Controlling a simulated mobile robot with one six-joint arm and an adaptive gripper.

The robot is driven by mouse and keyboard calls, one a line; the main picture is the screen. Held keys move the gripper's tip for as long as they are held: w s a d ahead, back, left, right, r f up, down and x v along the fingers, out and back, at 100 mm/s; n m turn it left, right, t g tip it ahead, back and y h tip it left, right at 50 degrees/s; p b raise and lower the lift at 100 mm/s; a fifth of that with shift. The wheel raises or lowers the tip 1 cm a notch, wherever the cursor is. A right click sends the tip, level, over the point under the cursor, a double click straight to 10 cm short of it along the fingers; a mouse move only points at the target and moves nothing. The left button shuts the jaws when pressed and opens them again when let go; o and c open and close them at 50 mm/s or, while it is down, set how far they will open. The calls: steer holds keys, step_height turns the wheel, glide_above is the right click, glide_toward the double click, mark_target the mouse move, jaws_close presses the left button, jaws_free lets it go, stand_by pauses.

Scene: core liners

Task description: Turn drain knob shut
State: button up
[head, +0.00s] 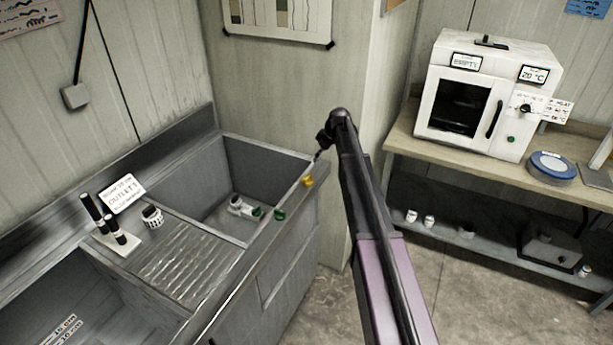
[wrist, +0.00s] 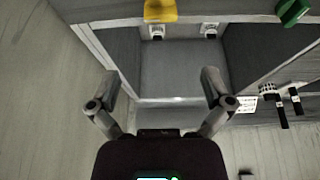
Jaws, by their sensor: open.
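A yellow knob (head: 308,181) sits on the front rim of the right-hand sink basin (head: 215,199). A green knob (head: 280,215) is on the same rim to its left. No label here tells me which is the drain knob. In the wrist view the yellow knob (wrist: 160,10) is cut by the top edge, and the green knob (wrist: 292,12) is at the top right. My gripper (wrist: 158,82) is open and empty over the basin, apart from both knobs. In the head view my gripper (head: 319,150) is small and dark, above the yellow knob.
Pale fittings (head: 240,207) lie in the basin, with another green part beside them. A ribbed drainboard (head: 188,262), an outlets sign (head: 122,194) and black-handled items (head: 103,222) are to the left. A white oven (head: 487,97) stands on a bench at right.

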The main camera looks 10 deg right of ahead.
mark_target(307, 176)
steer(key=shift+f, duration=0.15)
steer(key=b+x, duration=1.2)
steer(key=x, duration=0.1)
steer(key=shift+f+b, duration=0.3)
steer(key=shift+b, duration=0.05)
stand_by(0.5)
steer(key=c, duration=1)
